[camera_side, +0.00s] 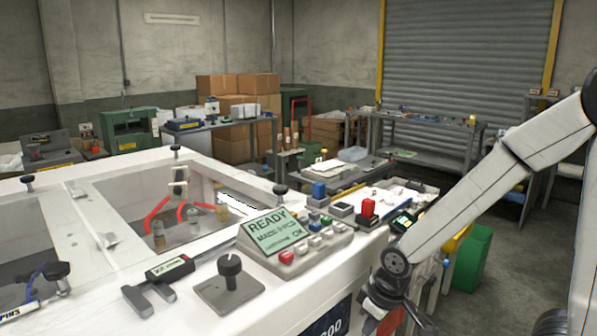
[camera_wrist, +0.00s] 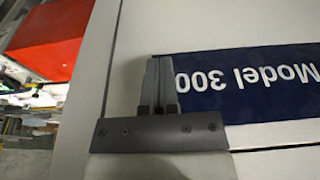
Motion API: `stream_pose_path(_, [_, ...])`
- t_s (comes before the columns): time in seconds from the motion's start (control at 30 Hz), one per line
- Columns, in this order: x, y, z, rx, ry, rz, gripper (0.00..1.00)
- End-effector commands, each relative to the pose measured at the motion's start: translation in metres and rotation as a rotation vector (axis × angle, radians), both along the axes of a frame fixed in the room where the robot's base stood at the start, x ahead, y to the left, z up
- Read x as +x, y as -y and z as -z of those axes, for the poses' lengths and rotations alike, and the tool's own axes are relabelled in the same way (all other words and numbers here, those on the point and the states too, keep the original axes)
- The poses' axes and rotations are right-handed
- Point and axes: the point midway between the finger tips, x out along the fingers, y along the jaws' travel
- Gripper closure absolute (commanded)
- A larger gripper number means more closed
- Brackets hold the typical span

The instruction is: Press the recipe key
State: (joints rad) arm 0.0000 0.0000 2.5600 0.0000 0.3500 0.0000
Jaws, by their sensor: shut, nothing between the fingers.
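The control panel (camera_side: 296,245) sits on the white machine's top, with a green-lit display (camera_side: 277,234) reading READY. My gripper (camera_wrist: 160,62) is shut and empty in the wrist view, in front of the blue Model 300 plate (camera_wrist: 245,85), which appears upside down. In the side view my gripper hangs at the lower right, lower than the panel and apart from it; its fingertips are unclear there.
A black knob on a grey plate (camera_side: 229,293) stands left of the panel. A grey forked tool (camera_side: 158,285) lies further left. A green bin (camera_side: 473,262) is on the floor at right.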

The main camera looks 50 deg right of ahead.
Motion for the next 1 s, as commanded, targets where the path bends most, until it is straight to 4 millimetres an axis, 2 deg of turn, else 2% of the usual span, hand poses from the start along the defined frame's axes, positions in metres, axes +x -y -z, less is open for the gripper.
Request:
stream_pose_path(0.37, [0.001,-0.001,-0.002,0.008,-0.005,0.012,1.0])
stream_pose_path(0.57, [0.002,-0.006,-0.01,0.05,-0.037,0.074,1.0])
stream_pose_path(0.77, [0.004,-0.021,-0.029,0.149,-0.102,0.182,1.0])
stream_pose_path(1.0, [0.006,-0.049,-0.061,0.313,-0.2,0.295,1.0])
